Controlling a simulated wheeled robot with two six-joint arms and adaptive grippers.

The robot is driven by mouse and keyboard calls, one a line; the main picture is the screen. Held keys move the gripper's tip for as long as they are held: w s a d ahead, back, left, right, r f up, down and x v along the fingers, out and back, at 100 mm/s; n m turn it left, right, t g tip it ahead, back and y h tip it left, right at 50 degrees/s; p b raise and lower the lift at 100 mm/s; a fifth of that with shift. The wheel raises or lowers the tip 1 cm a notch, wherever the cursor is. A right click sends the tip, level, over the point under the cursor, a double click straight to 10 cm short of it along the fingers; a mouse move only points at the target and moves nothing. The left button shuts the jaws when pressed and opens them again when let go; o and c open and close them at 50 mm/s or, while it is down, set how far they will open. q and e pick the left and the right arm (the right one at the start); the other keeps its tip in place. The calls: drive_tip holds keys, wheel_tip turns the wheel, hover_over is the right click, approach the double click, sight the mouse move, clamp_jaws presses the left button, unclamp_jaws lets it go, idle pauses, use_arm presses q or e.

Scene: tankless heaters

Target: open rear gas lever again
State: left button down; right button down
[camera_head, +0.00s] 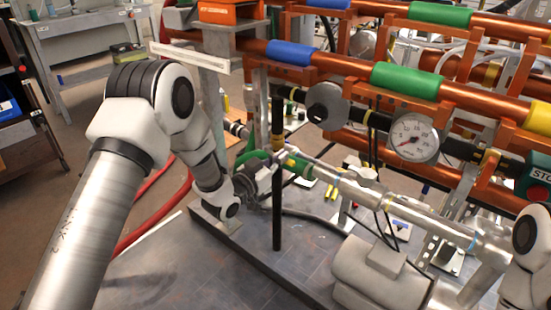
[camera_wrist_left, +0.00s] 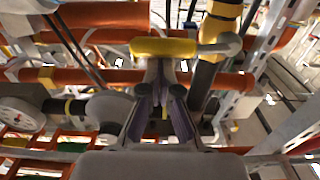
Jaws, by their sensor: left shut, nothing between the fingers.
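In the left wrist view, a lever with a yellow grip (camera_wrist_left: 165,47) lies crosswise just beyond my left gripper (camera_wrist_left: 161,78). Its right end reaches a dark vertical pipe (camera_wrist_left: 203,82) with yellow bands. My left gripper's fingers come together just below the yellow grip and are shut with nothing between them. I cannot tell whether they touch the grip. In the head view, my left gripper (camera_head: 284,160) is beside the black vertical pipe (camera_head: 277,205), and the lever is hard to make out there.
Copper pipes with a green sleeve (camera_head: 406,80) and a blue sleeve (camera_head: 290,53) cross behind. A grey tank (camera_head: 378,275) stands in front. A table (camera_head: 85,22) is at the back left.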

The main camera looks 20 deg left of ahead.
use_arm(q)
drive_tip(key=shift+d+f+m, duration=0.1)
drive_tip(key=shift+f+m, duration=0.2)
drive_tip(key=shift+m, duration=0.2)
idle(0.4)
drive_tip(key=w+a+f+m, duration=0.1)
drive_tip(key=a+f+m, duration=0.4)
drive_tip(key=f+m, duration=0.4)
drive_tip(key=shift+w+a+m+p, duration=0.15)
drive_tip(key=shift+w+m+p, duration=0.3)
drive_tip(key=shift+m, duration=3.15)
drive_tip(key=shift+f, duration=0.1)
